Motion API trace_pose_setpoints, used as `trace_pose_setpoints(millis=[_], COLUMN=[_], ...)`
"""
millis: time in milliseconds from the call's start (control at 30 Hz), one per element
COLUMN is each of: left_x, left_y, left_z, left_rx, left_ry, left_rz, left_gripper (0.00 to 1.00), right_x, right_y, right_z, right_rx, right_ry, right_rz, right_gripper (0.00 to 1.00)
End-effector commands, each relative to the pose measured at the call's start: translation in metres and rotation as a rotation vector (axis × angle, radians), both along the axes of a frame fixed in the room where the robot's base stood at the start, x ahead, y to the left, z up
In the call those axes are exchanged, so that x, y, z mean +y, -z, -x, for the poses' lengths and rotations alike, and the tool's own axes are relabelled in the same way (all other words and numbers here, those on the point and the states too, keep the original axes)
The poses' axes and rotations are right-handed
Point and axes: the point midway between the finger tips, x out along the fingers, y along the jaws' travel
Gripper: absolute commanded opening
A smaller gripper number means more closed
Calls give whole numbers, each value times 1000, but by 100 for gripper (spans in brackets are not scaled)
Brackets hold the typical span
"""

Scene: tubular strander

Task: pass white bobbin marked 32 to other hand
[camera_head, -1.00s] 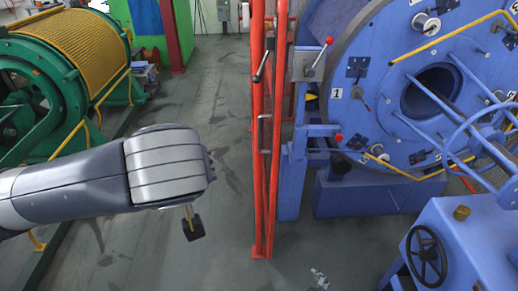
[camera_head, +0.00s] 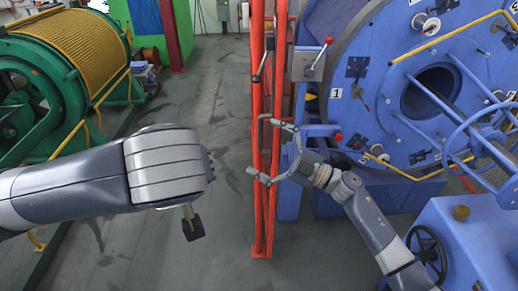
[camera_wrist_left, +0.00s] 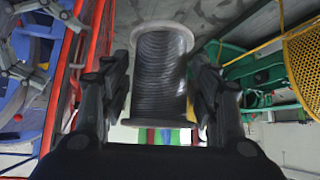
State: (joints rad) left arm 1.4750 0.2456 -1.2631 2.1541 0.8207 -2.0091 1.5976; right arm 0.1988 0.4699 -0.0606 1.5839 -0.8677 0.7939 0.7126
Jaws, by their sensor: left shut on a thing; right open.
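The bobbin (camera_wrist_left: 160,75) shows in the left wrist view, wound with dark grey wire between pale flanges. No number is readable on it. My left gripper (camera_wrist_left: 163,92) is shut on it, with one black finger on each side of the winding. In the head view the bobbin is hidden behind my left arm; only a small dark piece of the left gripper (camera_head: 193,228) shows below the wrist. My right gripper (camera_head: 256,147) is open and empty, fingers spread and pointing left, in front of the red frame. It is clearly apart from the left wrist.
A red upright frame (camera_head: 259,215) stands in the middle. The blue strander (camera_head: 397,130) with its big disc is at the right, beside a blue stand with a handwheel (camera_head: 427,254).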

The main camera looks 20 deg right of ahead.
Motion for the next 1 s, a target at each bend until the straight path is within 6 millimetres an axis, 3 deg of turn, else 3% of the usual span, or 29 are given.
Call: trace_pose_setpoints(millis=[33,100,200,300,433,600,767,1000], left_x=[0,0,0,0,0,0,0,0], left_y=[-1,-1,-1,-1,-1,-1,-1,-1], left_z=[0,0,0,0,0,0,0,0], left_rx=[-3,-3,-3,-3,-3,-3,-3,-3], left_ry=[-1,-1,-1,-1,-1,-1,-1,-1], left_rz=[2,2,2,2,2,2,2,2], left_gripper=[12,12,12,12,12,12,12,12], right_x=[11,26,47,59,63,61,68,106], right_y=[-30,-64,-100,-117,-123,-123,-119,-105], right_z=[12,33,71,105,133,149,149,139], right_rx=[-68,-149,-258,-325,-365,-377,-376,-378], right_ry=[-63,-151,-274,-357,-403,-410,-412,-414], right_rz=[56,147,327,516,722,868,896,889], right_gripper=[100,100,100,100,100,100,100,100])
